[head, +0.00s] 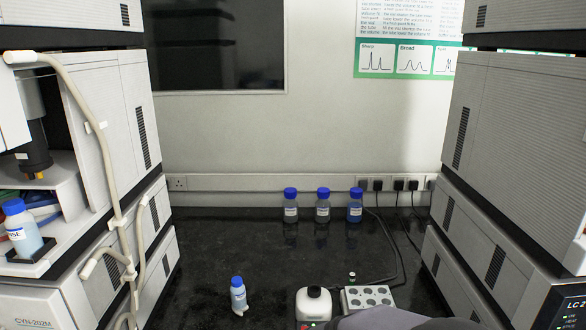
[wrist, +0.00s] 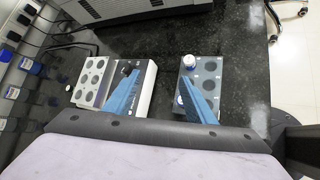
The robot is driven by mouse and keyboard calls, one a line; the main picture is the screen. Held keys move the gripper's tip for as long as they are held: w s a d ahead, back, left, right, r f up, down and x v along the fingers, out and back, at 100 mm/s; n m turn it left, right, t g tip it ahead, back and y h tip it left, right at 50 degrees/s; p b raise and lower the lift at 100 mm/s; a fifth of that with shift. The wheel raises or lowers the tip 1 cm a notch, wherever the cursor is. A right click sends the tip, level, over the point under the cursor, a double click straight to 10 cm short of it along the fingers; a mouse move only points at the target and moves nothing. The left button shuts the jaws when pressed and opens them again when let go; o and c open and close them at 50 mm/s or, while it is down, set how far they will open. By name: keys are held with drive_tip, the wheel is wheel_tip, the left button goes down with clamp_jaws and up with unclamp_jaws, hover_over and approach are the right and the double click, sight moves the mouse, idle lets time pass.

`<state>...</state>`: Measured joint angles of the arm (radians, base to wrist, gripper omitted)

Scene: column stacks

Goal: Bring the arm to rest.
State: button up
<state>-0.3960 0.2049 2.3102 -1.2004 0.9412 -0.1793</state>
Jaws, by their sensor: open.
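My gripper (wrist: 160,76) shows in the wrist view as two blue fingers spread apart, with nothing between them. The left finger is over the white device with a black knob (wrist: 130,74). The right finger is in front of a grey rack (wrist: 208,72) that holds a white-capped vial (wrist: 189,62). I cannot tell how high the fingers are above these. In the head view only a smooth grey part, likely my arm (head: 385,319), shows at the bottom edge; the gripper is out of that view.
Instrument stacks (head: 108,90) (head: 520,150) stand left and right of the black bench (head: 200,245). Three blue-capped bottles (head: 322,207) stand at the back wall. A small blue-capped bottle (head: 238,298), a white device (head: 313,305) and a welled block (head: 368,300) are in front. The middle bench is mostly clear.

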drive_tip(key=s+d+r+m+g+y+p, duration=0.1)
drive_tip(key=s+r+m+g+y+p, duration=0.15)
drive_tip(key=s+m+g+p, duration=0.5)
drive_tip(key=s+a+r+m+t+y+p, duration=0.2)
drive_tip(key=s+a+m+y, duration=0.3)
drive_tip(key=s+m, duration=0.3)
drive_tip(key=shift+a+r+m+y, duration=0.4)
drive_tip(key=shift+r+m+y, duration=0.15)
drive_tip(key=shift+r+m, duration=0.2)
